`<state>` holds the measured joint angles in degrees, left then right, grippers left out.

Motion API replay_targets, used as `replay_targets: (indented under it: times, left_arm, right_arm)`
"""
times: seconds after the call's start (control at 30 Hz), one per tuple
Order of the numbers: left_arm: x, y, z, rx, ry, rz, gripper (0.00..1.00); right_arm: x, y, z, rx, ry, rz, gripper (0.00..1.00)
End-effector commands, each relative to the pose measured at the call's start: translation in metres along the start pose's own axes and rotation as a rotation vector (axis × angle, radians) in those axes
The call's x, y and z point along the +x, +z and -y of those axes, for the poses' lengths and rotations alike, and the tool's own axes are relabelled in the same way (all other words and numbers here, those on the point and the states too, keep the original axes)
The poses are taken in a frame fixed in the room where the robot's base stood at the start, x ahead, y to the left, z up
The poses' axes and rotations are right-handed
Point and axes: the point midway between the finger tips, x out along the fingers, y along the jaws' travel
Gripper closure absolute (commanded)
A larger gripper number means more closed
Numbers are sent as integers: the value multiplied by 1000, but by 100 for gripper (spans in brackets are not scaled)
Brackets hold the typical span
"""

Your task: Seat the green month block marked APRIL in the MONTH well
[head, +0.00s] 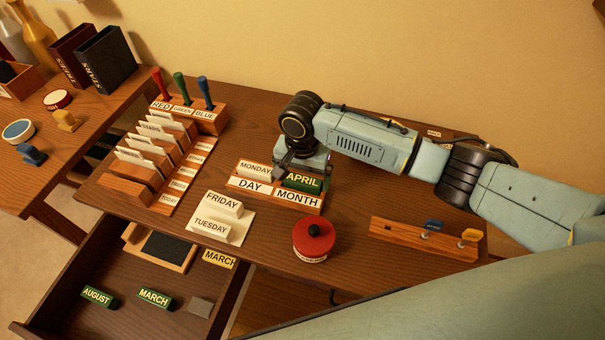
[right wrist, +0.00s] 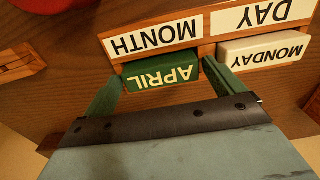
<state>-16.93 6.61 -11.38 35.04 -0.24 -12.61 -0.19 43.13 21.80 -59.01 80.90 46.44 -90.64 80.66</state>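The green APRIL block (head: 303,181) stands in the MONTH well of the wooden DAY/MONTH holder (head: 272,199), upright behind the MONTH label; its underside is hidden. In the right wrist view the APRIL block (right wrist: 163,76) lies between the two fingers of my right gripper (right wrist: 163,72). The fingers look open, with a small gap showing at the finger on the MONDAY side. The white MONDAY block (head: 255,170) fills the DAY well beside it. In the head view my right gripper (head: 298,168) is at the holder's back, partly hidden. My left gripper is not in view.
A white tray (head: 197,230) with FRIDAY and TUESDAY blocks and a red round pot (head: 313,238) stand in front of the holder. A card rack (head: 128,190) is at left. The open drawer (head: 60,312) holds AUGUST and MARCH blocks. A wooden key rail (head: 400,238) lies at right.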

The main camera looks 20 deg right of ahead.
Motion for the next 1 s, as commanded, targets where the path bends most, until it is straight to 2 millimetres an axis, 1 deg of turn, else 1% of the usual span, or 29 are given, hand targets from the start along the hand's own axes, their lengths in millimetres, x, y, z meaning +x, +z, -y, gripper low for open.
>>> replay_targets:
  times: [0.27,0.37,0.47,0.57,0.7,0.8,0.9,1.0]
  left_arm:
    - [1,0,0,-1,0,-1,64]
    - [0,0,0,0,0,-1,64]
    - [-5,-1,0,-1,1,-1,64]
    - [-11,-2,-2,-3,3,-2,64]
    - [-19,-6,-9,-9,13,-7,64]
    - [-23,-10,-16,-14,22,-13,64]
    - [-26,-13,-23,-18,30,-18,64]
    - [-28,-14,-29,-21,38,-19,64]
  right_arm:
    - [-1,0,0,0,0,-1,0]
    - [-7,0,0,0,-2,-1,0]
    - [-23,0,1,0,-3,-1,0]
    - [-45,0,1,0,-4,-1,0]
    - [-76,0,1,-1,-4,-1,0]
    - [-96,0,1,0,-3,-2,0]
    - [-110,0,1,1,-2,0,0]
    - [-119,0,1,0,-1,0,0]
